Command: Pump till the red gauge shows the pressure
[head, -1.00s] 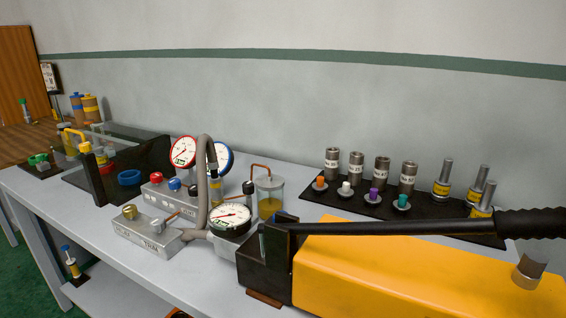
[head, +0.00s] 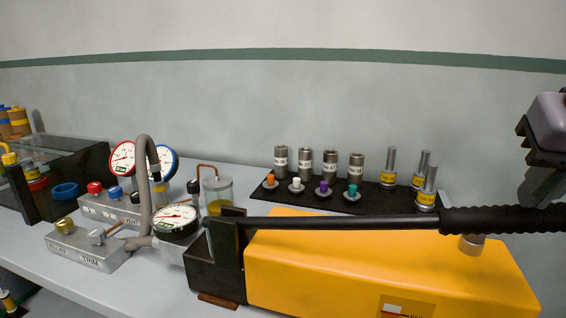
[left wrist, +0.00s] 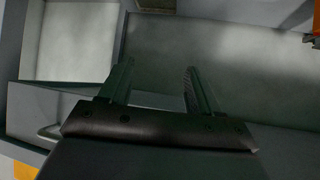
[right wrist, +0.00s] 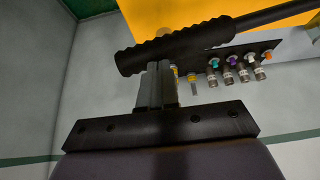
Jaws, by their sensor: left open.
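The red-rimmed gauge (head: 122,157) stands at the back of the pump set, partly hidden by a grey hose; its needle is too small to read. The yellow pump (head: 390,265) has a long black lever (head: 340,223), lying nearly level, with a ribbed grip (head: 500,219). My right gripper (head: 540,192) is above the grip at the right edge. In the right wrist view its fingers (right wrist: 158,66) are together, tips close to the grip (right wrist: 175,45); I cannot tell if they touch. My left gripper (left wrist: 155,75) is open and empty, away from the pump.
A black-rimmed gauge (head: 174,220) and blue-rimmed gauge (head: 169,163) stand near the red one. A black tray (head: 375,203) with labelled cylinders and coloured-topped parts lies behind the lever. The wall is close behind.

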